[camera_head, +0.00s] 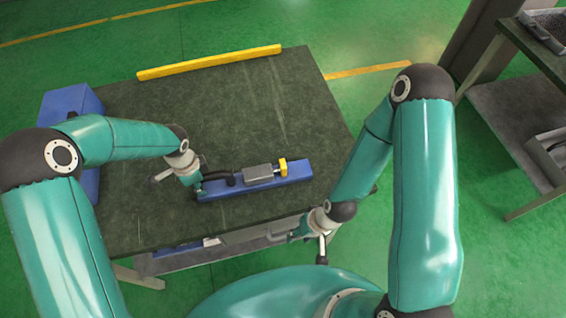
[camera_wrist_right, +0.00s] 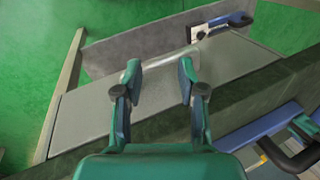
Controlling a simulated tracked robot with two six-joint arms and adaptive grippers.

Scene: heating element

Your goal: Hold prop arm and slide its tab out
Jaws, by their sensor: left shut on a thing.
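A blue base bar (camera_head: 292,179) lies near the front edge of the table. It carries a grey block (camera_head: 258,174), a yellow piece (camera_head: 283,167) near its right end and a black arm (camera_head: 218,176), which appears to be the prop arm, on its left. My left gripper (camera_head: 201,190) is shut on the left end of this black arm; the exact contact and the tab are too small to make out. My right gripper (camera_head: 291,238) hangs off the table's front edge, right of the bar's middle. In the right wrist view its fingers (camera_wrist_right: 160,72) are apart and empty.
The dark table top (camera_head: 180,115) is mostly clear behind the bar. A yellow rail (camera_head: 210,62) lies along its back edge, and a blue box (camera_head: 72,103) stands at the left. A lower shelf (camera_wrist_right: 90,118) under the table shows below my right gripper. A side rack (camera_head: 515,110) stands at right.

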